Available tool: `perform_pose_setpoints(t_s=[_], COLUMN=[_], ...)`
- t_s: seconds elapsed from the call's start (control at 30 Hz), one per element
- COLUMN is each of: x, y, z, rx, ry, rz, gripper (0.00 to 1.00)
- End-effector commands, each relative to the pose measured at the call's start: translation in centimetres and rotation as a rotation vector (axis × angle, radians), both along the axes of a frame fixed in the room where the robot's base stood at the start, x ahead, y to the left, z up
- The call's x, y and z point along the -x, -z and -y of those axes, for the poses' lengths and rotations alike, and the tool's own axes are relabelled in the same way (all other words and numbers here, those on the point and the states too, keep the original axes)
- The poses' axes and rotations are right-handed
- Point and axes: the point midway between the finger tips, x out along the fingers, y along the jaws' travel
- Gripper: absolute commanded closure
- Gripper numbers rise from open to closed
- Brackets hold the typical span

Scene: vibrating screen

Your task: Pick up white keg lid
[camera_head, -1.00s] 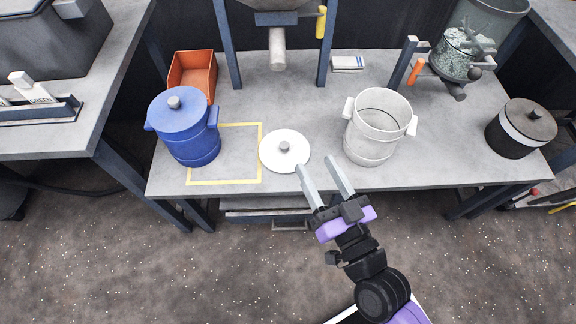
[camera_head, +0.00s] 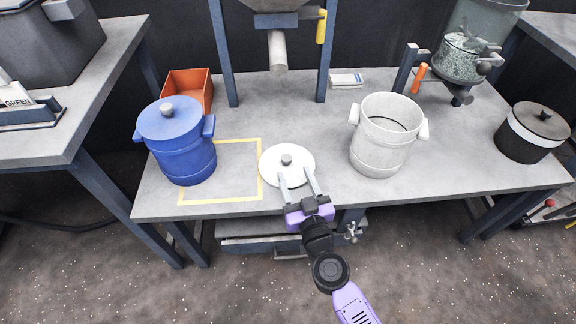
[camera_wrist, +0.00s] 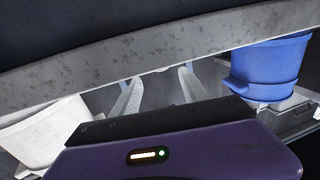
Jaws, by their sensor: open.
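The white keg lid (camera_head: 287,157) lies flat on the grey table, with a small grey knob at its centre. My gripper (camera_head: 295,171) is open, its two fingers pointing at the lid from the table's front side. In the head view the fingertips overlap the lid's near edge; I cannot tell whether they touch it. The open white keg (camera_head: 384,140) stands upright to the right of the lid. In the wrist view the fingers (camera_wrist: 157,80) are apart with nothing held between them, and I cannot clearly make out the lid there.
A blue lidded keg (camera_head: 183,150) stands left, partly over a yellow-outlined square (camera_head: 230,198). An orange bin (camera_head: 190,88) is behind it. A black-and-white lidded pot (camera_head: 531,137) stands at right. The table's front edge (camera_wrist: 100,72) crosses the wrist view.

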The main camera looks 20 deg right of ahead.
Motion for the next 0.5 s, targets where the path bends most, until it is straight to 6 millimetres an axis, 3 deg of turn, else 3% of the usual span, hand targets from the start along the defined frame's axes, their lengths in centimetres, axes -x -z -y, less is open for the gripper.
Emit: perform_pose_setpoints(t_s=[0.5], x=[-6.2], y=[0.2], z=[0.5], rx=[-0.001], ry=[0.0], rz=[0.003], gripper=[0.48])
